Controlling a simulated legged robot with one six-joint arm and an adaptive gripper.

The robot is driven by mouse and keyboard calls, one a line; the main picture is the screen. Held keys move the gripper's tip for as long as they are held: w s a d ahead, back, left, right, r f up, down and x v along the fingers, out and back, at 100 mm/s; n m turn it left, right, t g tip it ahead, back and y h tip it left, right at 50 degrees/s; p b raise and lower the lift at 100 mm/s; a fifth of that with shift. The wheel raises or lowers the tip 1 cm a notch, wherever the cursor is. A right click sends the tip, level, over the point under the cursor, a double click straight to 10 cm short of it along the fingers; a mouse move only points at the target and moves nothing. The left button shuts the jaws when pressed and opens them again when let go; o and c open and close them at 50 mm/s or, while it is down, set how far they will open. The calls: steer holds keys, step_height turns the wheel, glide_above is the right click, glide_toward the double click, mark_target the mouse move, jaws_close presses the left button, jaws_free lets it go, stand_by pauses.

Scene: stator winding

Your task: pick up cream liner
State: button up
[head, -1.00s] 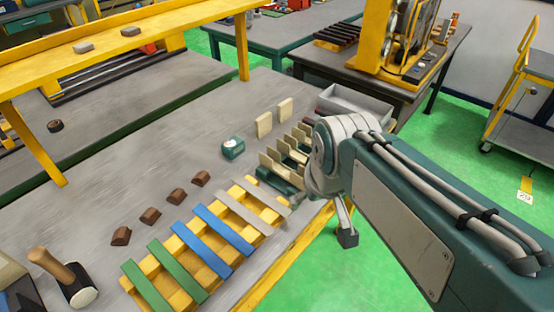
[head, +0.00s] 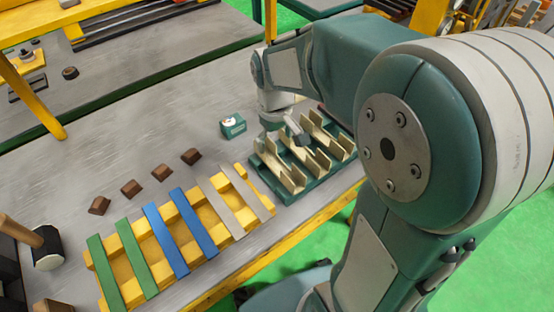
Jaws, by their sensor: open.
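Several folded cream liners (head: 291,178) stand in slots of a green holder (head: 290,197) on the grey bench, right of centre in the head view. My gripper (head: 285,130) hangs over the back left part of this holder, close above the liners. It is open, and I see nothing between its fingers. Its fingers are small and partly overlap the liners in the picture, so I cannot tell whether they touch one. My arm covers the bench behind the holder.
A yellow rack (head: 183,262) with green, blue and pale strips lies left of the holder. A small teal box (head: 232,126) stands behind it. Brown blocks (head: 131,188) and a mallet (head: 47,250) are further left.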

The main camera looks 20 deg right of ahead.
mark_target(279, 168)
step_height(279, 168, down, 3)
steer(key=shift+r, duration=0.1)
steer(key=shift+s+d+f, duration=0.1)
steer(key=shift+d+f, duration=0.25)
steer(key=shift+f, duration=0.35)
step_height(279, 168, down, 4)
steer(key=shift+s+d+r, duration=0.1)
steer(key=shift+s+r, duration=0.05)
steer(key=shift+f, duration=0.5)
steer(key=c, duration=0.9)
